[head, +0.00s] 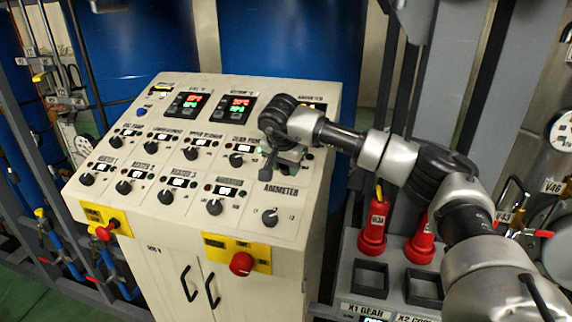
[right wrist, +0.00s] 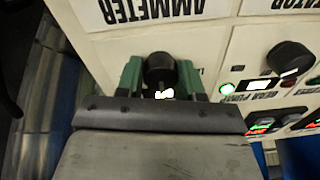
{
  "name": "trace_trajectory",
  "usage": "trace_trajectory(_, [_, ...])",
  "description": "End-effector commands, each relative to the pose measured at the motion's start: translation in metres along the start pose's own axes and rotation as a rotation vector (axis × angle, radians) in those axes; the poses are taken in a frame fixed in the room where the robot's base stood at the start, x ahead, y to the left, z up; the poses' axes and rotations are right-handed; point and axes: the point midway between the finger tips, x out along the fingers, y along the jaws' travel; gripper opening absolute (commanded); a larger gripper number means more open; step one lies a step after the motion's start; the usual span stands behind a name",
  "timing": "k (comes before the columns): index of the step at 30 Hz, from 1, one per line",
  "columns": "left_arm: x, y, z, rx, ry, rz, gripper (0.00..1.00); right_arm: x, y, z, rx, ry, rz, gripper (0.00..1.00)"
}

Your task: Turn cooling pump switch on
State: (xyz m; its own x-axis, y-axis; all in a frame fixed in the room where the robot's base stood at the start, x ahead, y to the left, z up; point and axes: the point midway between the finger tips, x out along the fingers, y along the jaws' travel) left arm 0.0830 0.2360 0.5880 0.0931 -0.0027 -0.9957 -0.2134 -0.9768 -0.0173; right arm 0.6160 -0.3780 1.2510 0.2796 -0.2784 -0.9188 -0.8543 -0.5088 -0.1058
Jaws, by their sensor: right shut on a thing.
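My right gripper (head: 281,162) reaches over the sloped control panel from the right, above the ammeter label. In the right wrist view its green fingers (right wrist: 163,82) stand on either side of a black rotary knob (right wrist: 160,66) and are shut on it. This knob is in the place right of the gear pump switch (head: 236,160). Its own label and lamps are hidden by my gripper, so I cannot read its name or its setting. A small bright white patch shows below the knob in the wrist view. My left gripper is not in view.
Several similar knobs, such as the ammeter knob (head: 270,217) and the agitator knob (head: 215,207), sit close by. Two lit displays (head: 237,107) are above. A red emergency button (head: 241,264) is on the front edge. Red-capped holders (head: 373,238) stand to the right, under my arm.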

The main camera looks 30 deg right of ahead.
Motion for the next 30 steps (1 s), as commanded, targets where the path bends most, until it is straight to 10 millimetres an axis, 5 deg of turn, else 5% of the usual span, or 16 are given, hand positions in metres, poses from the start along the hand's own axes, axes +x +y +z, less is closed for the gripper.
trace_trajectory(14, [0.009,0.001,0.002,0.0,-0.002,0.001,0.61,0.001,-0.001,0.001,0.106,0.004,0.0,0.13])
trace_trajectory(30, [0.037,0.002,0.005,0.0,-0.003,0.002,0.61,0.001,-0.001,0.001,0.584,0.021,0.009,0.13])
